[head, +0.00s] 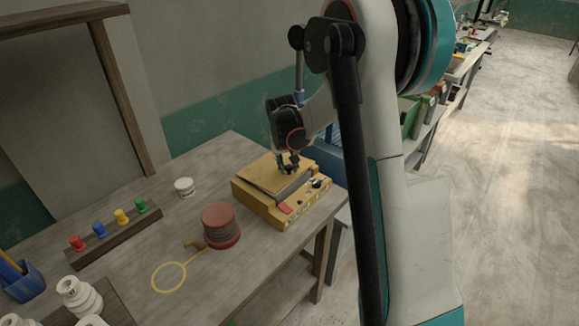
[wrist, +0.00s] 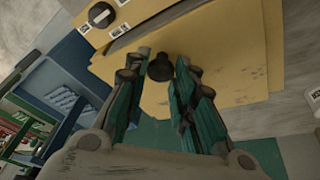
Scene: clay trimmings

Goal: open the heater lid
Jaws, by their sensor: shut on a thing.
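The heater (head: 250,202) is a yellow box near the right end of the table in the head view. Its yellow lid (head: 263,175) is on top, with a grey strip showing under its near right edge. My gripper (head: 288,164) is at the lid's top, pointing down. In the wrist view, my gripper (wrist: 161,63) is shut on a dark round knob (wrist: 160,70) on the lid (wrist: 230,55). A dark band shows along the lid's edge there; how far the lid is raised is hard to tell.
A reddish round pot (head: 221,226) stands left of the heater, with a yellow ring (head: 169,277) on the table nearby. A white jar (head: 185,187) stands behind. A rack of coloured pegs (head: 115,232) and white containers (head: 80,297) are farther left.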

